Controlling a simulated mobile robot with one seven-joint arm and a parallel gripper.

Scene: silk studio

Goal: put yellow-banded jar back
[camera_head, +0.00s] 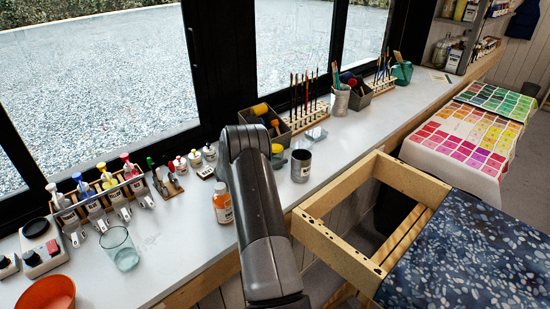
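I cannot single out a yellow-banded jar with certainty. A small yellow-topped item (277,149) shows just right of my arm's far end, partly hidden by it. Small white jars with coloured caps (195,159) stand in a row on the white counter (165,235), left of my arm. An amber bottle with a white label (222,203) stands close beside my arm's left side. My arm reaches forward over the counter. Its end faces away from me, and the gripper's fingers are hidden behind it, so I cannot see what it holds.
A clear glass (121,248) and an orange bowl (47,293) are at left. A wooden rack of pump bottles (104,177), brush holders (308,116) and a dark bin (264,113) line the window. An open wooden frame (402,175) is at right.

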